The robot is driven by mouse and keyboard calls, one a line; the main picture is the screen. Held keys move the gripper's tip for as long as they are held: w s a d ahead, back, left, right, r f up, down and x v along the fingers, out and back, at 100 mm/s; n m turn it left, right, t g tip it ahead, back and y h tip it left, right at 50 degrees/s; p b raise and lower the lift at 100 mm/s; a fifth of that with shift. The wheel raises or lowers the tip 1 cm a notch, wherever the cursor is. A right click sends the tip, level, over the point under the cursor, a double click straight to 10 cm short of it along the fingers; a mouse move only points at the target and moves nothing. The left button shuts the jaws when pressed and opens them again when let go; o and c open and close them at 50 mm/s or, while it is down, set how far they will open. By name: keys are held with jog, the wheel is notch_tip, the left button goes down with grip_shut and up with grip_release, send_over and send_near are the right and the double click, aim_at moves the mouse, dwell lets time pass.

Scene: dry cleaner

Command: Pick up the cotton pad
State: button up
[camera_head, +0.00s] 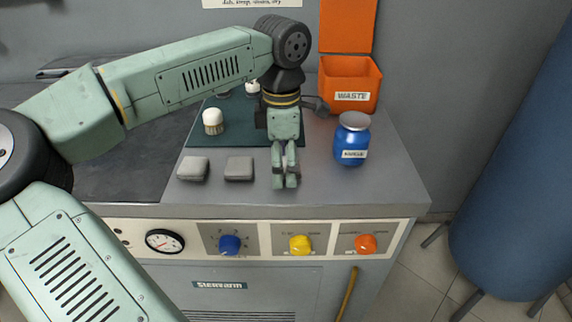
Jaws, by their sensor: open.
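Two small grey square pads lie side by side on the grey machine top, near its front edge: a left pad (193,168) and a right pad (239,168). I cannot tell from their look which is the cotton pad, or whether either is. My gripper (285,183) points down just right of the right pad, apart from it. It is open, with nothing visible between its fingers. Its fingertips are near the machine top; whether they touch it is unclear.
A white-topped brush-like item (212,120) stands on the dark green mat (190,135). A blue jar (352,140) stands right of my gripper. An orange waste bin (349,85) is behind it. Knobs, including a yellow one (300,245), line the front panel.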

jog(key=shift+c, duration=0.5)
jog(key=c, duration=0.8)
jog(key=shift+r, duration=0.2)
jog(key=shift+r+b, duration=0.35)
jog(key=shift+r, duration=0.2)
jog(key=shift+s+a+r+b, duration=0.15)
jog(key=shift+r+b, duration=0.35)
jog(key=shift+r, duration=0.5)
jog(key=s+a+b, duration=0.1)
jog(key=s, duration=0.4)
jog(key=s+a+r+b, duration=0.1)
jog(key=s, duration=0.4)
jog(key=s+a+b, duration=0.1)
jog(key=s, duration=0.4)
jog(key=shift+s+a+r+b, duration=0.2)
jog(key=shift+r+b, duration=0.1)
jog(key=shift+b, duration=0.1)
